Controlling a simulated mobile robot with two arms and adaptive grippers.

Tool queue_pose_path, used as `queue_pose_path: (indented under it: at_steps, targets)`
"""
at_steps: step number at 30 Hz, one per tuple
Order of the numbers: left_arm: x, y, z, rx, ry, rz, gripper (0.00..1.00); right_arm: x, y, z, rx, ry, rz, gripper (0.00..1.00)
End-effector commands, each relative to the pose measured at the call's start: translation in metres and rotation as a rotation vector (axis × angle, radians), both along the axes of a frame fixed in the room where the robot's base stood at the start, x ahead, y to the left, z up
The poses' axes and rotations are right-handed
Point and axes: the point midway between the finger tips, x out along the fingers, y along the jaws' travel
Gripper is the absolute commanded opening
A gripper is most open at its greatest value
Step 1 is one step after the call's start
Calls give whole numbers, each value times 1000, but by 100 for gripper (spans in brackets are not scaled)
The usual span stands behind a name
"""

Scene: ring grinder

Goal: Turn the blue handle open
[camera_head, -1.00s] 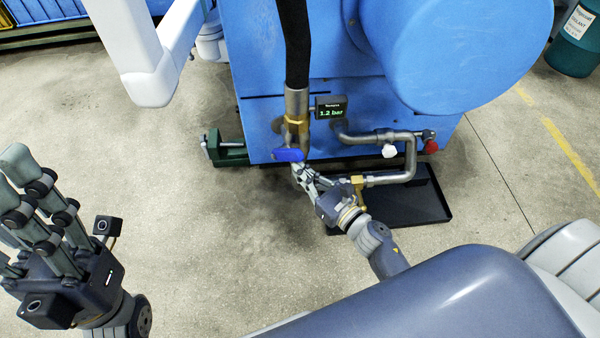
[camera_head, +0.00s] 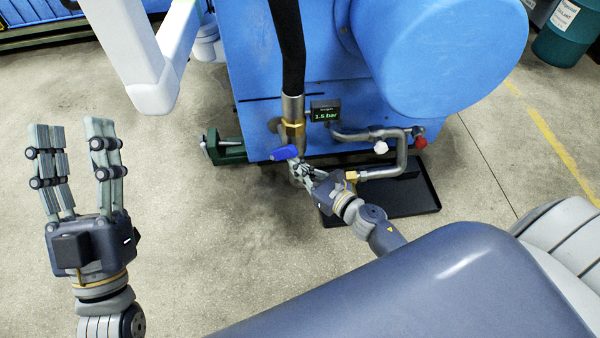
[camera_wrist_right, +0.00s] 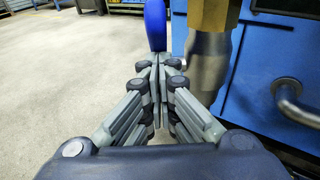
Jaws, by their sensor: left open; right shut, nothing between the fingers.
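The blue handle (camera_head: 284,153) sits on the pipe at the front of the blue machine, below the black hose and brass fitting. In the head view it lies roughly sideways, slightly tilted. My right gripper (camera_head: 297,170) is shut with nothing between its fingers, just below the handle. In the right wrist view the handle (camera_wrist_right: 155,24) stands straight beyond the closed fingertips (camera_wrist_right: 157,62); I cannot tell whether they touch it. My left gripper (camera_head: 76,135) is open and empty at the left, far from the handle, fingers pointing up.
A small display (camera_head: 325,112) reads 1.5 bar beside the brass fitting (camera_head: 292,130). A black tray (camera_head: 415,196) lies below. The floor at the left is clear.

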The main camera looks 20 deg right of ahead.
Motion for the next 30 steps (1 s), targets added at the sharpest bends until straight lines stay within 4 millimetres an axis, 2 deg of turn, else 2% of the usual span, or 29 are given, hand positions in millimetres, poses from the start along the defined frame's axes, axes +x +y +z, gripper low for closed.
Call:
queue_pose_path:
  at_steps: [1, 6, 13, 20, 30]
  targets:
    - [7, -1, -6, 17, 61, 4, 44, 1, 0, 5, -3, 4, 2, 0]
    - [27, -1, -41, 73, 257, 15, 44, 2, 0, 8, -12, 28, 3, 0]
    - [40, 2, -87, 138, 498, 28, 44, 4, 0, 11, -25, 61, 4, 0]
    - [40, 7, -130, 193, 708, 40, 44, 5, 1, 14, -21, 66, -1, 0]
    - [25, 18, -180, 255, 960, 54, 44, 8, 2, 19, -22, 64, 0, 0]
